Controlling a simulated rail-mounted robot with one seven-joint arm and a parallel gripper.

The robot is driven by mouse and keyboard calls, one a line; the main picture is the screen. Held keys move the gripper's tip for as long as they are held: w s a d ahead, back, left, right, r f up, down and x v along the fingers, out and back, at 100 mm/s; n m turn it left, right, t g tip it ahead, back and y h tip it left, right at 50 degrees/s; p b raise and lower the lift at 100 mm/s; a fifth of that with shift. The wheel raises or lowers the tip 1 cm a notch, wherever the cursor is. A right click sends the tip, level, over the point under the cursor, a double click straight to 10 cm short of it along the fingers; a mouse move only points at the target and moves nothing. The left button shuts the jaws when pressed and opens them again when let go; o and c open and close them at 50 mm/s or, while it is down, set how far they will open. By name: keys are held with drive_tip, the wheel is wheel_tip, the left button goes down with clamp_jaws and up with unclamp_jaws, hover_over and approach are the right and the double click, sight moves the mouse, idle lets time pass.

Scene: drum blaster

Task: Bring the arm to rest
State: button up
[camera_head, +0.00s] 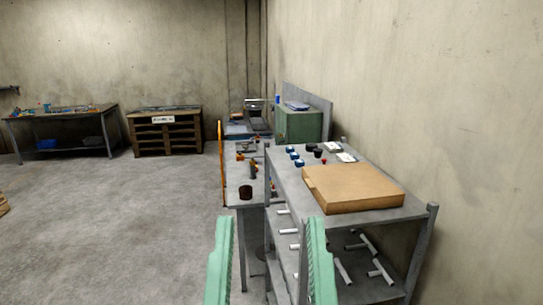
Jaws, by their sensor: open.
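The two pale green jaws of my gripper (271,222) rise from the bottom edge, set wide apart, one left of centre and one right of centre. My gripper is open, and nothing shows held between the jaws. In the picture the right jaw overlaps the front of a grey metal shelf unit (388,218); I cannot tell how far apart they are in depth. The rest of the arm is out of view.
A cardboard box (352,187) and small items lie on the shelf top; white tubes lie below. A table (60,115) and wooden bench (165,130) stand far left. Open floor lies left.

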wheel_tip(320, 180, up, 20)
drive_tip(key=p, duration=1.6)
drive_tip(key=shift+r, duration=0.25)
drive_tip(key=shift+a, duration=0.1)
